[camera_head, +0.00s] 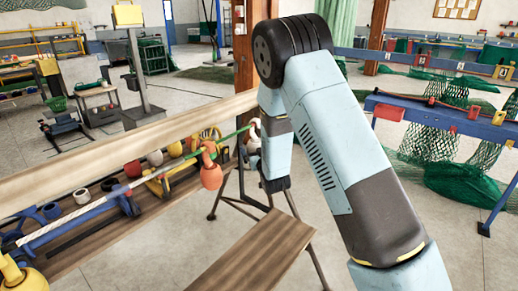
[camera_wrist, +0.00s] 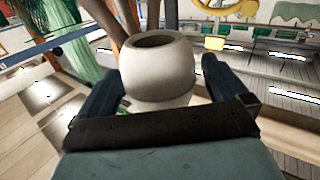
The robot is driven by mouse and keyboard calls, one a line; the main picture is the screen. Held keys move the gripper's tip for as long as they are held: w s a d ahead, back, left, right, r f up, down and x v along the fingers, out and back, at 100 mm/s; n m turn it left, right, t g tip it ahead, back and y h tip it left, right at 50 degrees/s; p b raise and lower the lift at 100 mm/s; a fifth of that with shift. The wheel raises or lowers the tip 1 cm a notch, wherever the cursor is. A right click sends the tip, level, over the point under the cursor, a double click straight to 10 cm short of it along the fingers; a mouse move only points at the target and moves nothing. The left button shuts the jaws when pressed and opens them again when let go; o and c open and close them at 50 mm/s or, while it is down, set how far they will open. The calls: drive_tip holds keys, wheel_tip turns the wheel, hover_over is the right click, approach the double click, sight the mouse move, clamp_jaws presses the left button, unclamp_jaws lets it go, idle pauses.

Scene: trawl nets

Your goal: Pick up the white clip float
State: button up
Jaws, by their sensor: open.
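A white, rounded float (camera_wrist: 158,70) with a dark round opening on top fills the middle of the wrist view. My gripper (camera_wrist: 158,80) is open, with one dark finger on each side of this float. Some space seems to show between the fingers and its sides; I cannot tell whether either finger touches it. Its lower part is hidden behind the gripper's dark front edge. In the head view, a white float (camera_head: 253,144) shows at the rope's far end, partly hidden by my arm.
A wooden bench shelf (camera_head: 100,240) on the left holds several coloured floats. An orange float (camera_head: 211,176) hangs near the green and white rope (camera_head: 165,174). A wooden stool or trestle top (camera_head: 245,255) stands below. Green nets (camera_head: 430,145) hang from a blue rack at right.

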drive_tip(key=shift+w+a, duration=0.15)
drive_tip(key=shift+w, duration=0.25)
drive_tip(key=c, duration=1)
